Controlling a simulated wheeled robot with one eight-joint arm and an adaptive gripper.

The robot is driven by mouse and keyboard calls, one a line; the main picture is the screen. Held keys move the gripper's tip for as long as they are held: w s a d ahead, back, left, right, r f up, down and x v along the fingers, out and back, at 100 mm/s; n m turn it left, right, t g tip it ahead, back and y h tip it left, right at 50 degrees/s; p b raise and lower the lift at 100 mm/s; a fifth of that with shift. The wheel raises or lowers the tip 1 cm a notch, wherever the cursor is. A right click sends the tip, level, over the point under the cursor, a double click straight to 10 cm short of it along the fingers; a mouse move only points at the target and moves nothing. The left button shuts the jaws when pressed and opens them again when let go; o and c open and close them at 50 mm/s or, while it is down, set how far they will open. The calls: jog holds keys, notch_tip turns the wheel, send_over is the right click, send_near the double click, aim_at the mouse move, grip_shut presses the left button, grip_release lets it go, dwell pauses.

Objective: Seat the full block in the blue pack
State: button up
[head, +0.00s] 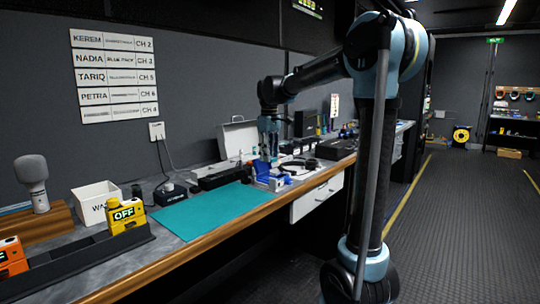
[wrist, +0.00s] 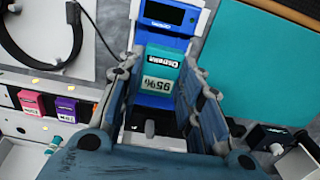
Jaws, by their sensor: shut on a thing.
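The blue pack (wrist: 183,45) lies under my gripper in the wrist view, its dark display at the top and an open bay below it. In the head view the blue pack (head: 262,169) is small, on the bench beyond the teal mat. In the head view my gripper (head: 268,150) points down at the pack and hides the block.
Pink (wrist: 32,103) and purple (wrist: 66,107) blocks stand in a white rack at left. Headphones (wrist: 60,50) lie nearby. The teal mat (head: 205,209) is clear. A yellow pack (head: 126,215) marked OFF, an orange pack (head: 12,258) and a white bin (head: 97,203) stand near the front.

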aim_at(269, 167)
jog(key=shift+f, duration=2.9)
jog(key=shift+s+f, duration=0.1)
jog(key=shift+f, duration=0.55)
jog(key=o, duration=1)
jog(key=shift+c, duration=0.2)
notch_tip(269, 167, up, 12)
jog(key=shift+d+f, duration=0.1)
